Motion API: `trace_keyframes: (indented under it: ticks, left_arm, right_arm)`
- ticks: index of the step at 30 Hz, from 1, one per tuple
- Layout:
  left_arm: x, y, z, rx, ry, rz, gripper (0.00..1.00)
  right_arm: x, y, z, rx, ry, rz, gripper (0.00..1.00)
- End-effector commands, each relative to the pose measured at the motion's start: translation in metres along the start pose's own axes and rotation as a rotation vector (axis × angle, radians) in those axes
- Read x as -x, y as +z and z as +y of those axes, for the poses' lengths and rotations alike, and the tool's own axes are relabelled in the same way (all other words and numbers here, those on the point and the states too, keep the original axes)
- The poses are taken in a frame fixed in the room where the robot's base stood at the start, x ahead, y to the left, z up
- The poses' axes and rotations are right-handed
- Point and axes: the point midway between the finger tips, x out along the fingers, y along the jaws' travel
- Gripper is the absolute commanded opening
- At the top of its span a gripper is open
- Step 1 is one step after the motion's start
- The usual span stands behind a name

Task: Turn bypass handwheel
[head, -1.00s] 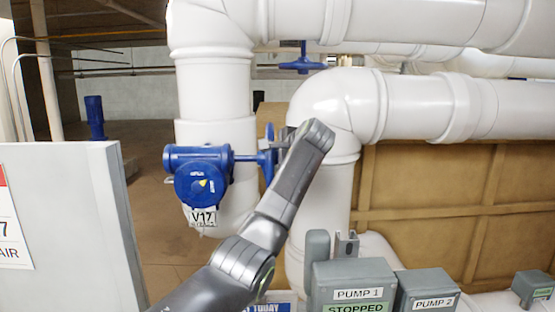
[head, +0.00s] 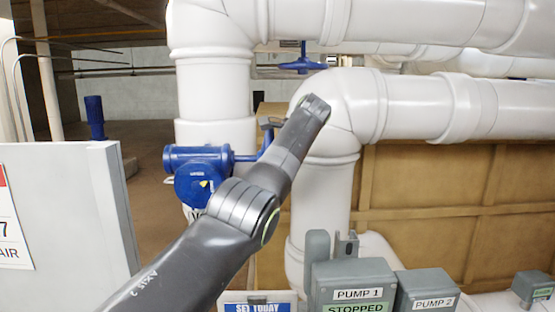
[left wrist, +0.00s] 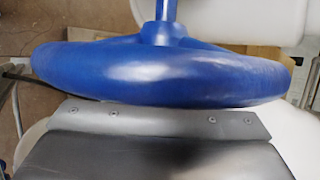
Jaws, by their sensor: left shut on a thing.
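A blue handwheel (head: 267,137) stands edge-on at the end of a blue stem, on the right of a blue valve body (head: 192,185) mounted at the white vertical pipe. My left gripper (head: 270,124) is shut on the handwheel's rim near its top, and my arm hides much of the wheel and the valve's tag. In the left wrist view the blue rim (left wrist: 165,78) spans the picture, with the stem above it and a grey gripper plate (left wrist: 160,122) right against it. My right gripper is in neither view.
A second blue handwheel (head: 303,65) sits higher, behind the pipe elbow (head: 325,95). A grey panel (head: 65,225) stands at left. Grey pump boxes (head: 350,287) are at lower right. Large white pipes (head: 430,105) cross the upper right.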

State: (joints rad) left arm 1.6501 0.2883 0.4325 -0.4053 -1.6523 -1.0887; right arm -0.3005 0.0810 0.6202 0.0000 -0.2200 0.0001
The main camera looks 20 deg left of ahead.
Motion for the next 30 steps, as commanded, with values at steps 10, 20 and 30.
trace_keyframes:
  ticks: [10, 20, 30]
  left_arm:
    - [-0.0015, 0.0001, 0.0013, -0.010, 0.023, -0.003, 0.00]
    - [-0.0017, 0.0000, 0.0015, -0.010, 0.024, -0.003, 0.00]
    - [-0.0007, -0.0001, 0.0006, -0.009, 0.021, -0.001, 0.59]
  right_arm:
    - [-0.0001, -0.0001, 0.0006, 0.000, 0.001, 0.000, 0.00]
    - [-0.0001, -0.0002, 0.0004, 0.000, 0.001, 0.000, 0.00]
    - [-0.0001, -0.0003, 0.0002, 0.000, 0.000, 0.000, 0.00]
